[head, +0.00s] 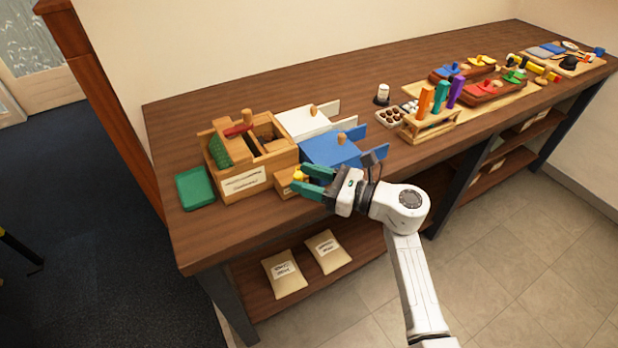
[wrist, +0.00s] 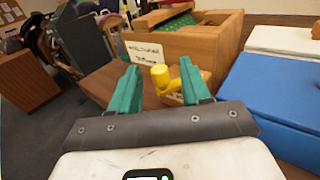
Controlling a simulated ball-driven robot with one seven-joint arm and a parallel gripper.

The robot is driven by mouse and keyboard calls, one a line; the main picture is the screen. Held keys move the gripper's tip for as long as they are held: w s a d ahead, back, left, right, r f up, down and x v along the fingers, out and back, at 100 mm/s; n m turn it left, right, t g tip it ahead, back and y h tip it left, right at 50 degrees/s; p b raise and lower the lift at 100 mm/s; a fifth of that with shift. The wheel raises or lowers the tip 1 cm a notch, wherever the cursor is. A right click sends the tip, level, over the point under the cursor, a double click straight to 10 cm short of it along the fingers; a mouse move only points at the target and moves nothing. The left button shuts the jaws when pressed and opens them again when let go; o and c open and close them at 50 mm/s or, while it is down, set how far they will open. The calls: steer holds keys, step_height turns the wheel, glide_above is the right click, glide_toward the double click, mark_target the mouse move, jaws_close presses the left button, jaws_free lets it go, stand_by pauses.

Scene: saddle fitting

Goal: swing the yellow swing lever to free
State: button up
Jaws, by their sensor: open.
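The yellow swing lever (wrist: 161,78) stands on a small wooden block (wrist: 176,98) in front of the labelled wooden box. In the head view the lever (head: 299,174) shows as a small yellow piece near the table's front edge, close to the gripper's fingertips. My gripper (wrist: 164,86) has two green fingers, spread apart and empty. In the wrist view the lever appears between the fingertips, a little ahead of them; I cannot tell whether a finger touches it. In the head view my gripper (head: 313,182) reaches in from the right.
The wooden box (head: 247,170) with a red-handled part stands behind the lever. A blue box (head: 331,148) and a white box (head: 301,122) stand to the right. A green tray (head: 195,187) lies left. A rack of coloured handles (head: 431,123) stands farther right.

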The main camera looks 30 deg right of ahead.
steer(key=b+v, duration=0.1)
steer(key=v, duration=0.9)
steer(key=shift+s+d+b, duration=0.25)
steer(key=shift+d+b, duration=0.05)
